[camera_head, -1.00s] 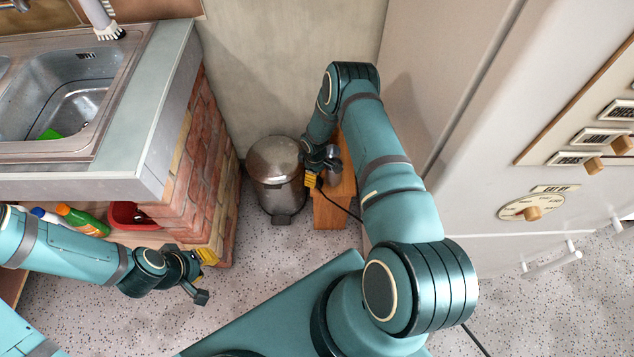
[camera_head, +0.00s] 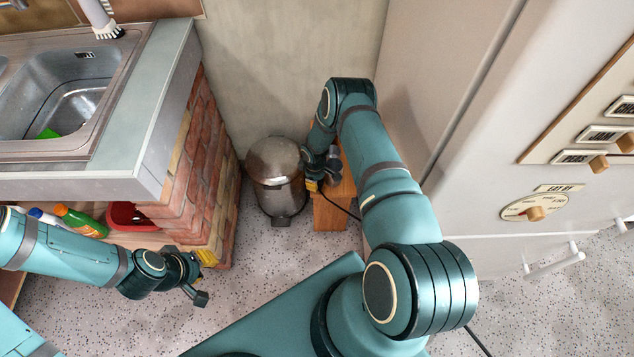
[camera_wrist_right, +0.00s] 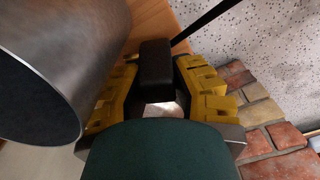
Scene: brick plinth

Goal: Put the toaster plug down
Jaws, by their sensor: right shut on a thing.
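The toaster plug (camera_wrist_right: 155,65) is a small black block between the yellow-padded fingers of my right gripper (camera_wrist_right: 155,90) in the right wrist view. A black cord (camera_wrist_right: 205,20) runs from beside it to the upper right. In the head view my right gripper (camera_head: 312,185) is at the left side of a small wooden stand (camera_head: 330,215), next to the bin; the plug is too small to make out there. I cannot tell whether the plug touches the wood. My left gripper (camera_head: 204,278) is open and empty, low over the floor in front of the brick plinth.
A metal pedal bin (camera_head: 275,175) stands close to the left of my right gripper. The brick plinth (camera_head: 203,165) under the sink counter is further left. A tall pale cabinet (camera_head: 440,90) and a white appliance with knobs stand right. The speckled floor (camera_head: 270,260) in front is free.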

